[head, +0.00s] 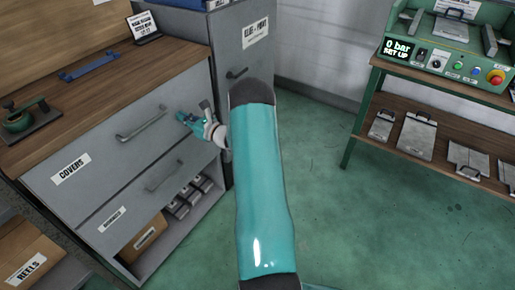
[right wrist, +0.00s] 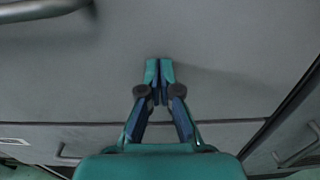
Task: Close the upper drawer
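The upper drawer (head: 95,150) is the grey front labelled "COVERS" in the cabinet under the wooden worktop. Its bar handle (head: 141,122) is left of my right gripper (head: 183,118). The drawer front lies close under the worktop edge, with no clear gap visible in the head view. In the right wrist view, my right gripper (right wrist: 158,64) has its fingertips together with nothing between them. They are against or just before the grey upper drawer front (right wrist: 220,60); I cannot tell contact. The drawer handle (right wrist: 40,8) shows at top left. My left gripper is not in view.
A lower drawer with a handle (head: 165,174) sits below, above an open shelf holding metal blocks (head: 190,197) and a box. A grey filing cabinet (head: 240,50) adjoins at right. A green bench (head: 380,68) stands far right. Green floor between is clear.

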